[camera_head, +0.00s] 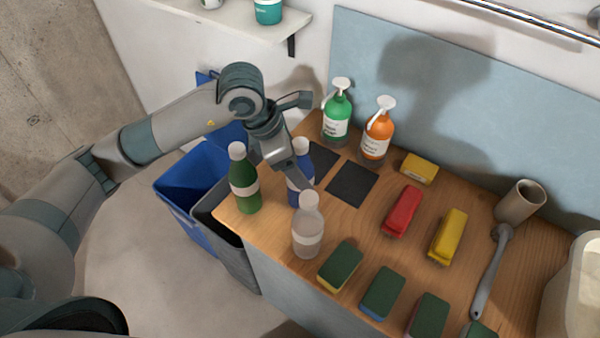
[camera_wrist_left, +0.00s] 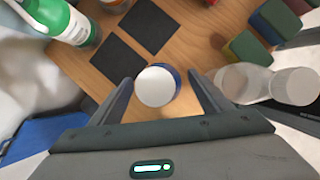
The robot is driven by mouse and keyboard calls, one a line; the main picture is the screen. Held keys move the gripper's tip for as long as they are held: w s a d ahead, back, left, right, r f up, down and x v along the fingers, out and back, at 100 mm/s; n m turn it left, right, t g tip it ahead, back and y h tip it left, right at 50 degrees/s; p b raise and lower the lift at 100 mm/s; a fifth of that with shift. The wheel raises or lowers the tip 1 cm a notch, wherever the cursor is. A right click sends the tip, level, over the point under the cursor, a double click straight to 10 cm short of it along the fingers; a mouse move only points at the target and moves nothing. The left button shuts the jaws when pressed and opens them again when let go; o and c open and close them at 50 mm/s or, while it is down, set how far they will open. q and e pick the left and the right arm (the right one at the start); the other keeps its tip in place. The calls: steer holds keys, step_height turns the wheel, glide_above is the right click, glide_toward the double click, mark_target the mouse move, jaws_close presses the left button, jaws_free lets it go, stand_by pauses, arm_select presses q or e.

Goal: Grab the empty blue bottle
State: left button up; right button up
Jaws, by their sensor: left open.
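The blue bottle (camera_head: 306,161) with a white cap stands upright near the left end of the wooden counter, partly hidden by my left gripper (camera_head: 298,176). In the left wrist view its round white cap (camera_wrist_left: 155,87) lies between the two open fingers (camera_wrist_left: 162,92), with a blue edge showing around it. The fingers are on either side of the bottle, and I cannot tell whether they touch it. My right gripper is not in view.
A green bottle (camera_head: 243,180) stands close on the left, and a clear bottle (camera_head: 308,232) stands in front. Green (camera_head: 337,119) and orange (camera_head: 377,134) pump bottles stand behind. Sponges (camera_head: 341,262) line the front edge. A blue bin (camera_head: 180,190) is left of the counter.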

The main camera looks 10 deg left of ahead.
mark_target(300, 142)
arm_select(q)
steer(key=shift+w+d+f, duration=0.1)
steer(key=shift+d+f, duration=0.1)
steer(key=shift+f, duration=0.25)
steer(key=c, duration=1.1)
steer(key=shift+r, duration=0.1)
steer(key=shift+r+b, duration=0.35)
steer(key=shift+r, duration=0.2)
step_height(300, 142, up, 7)
steer(key=b, duration=0.2)
steer(key=shift+b, duration=0.35)
steer(key=shift+r, duration=0.85)
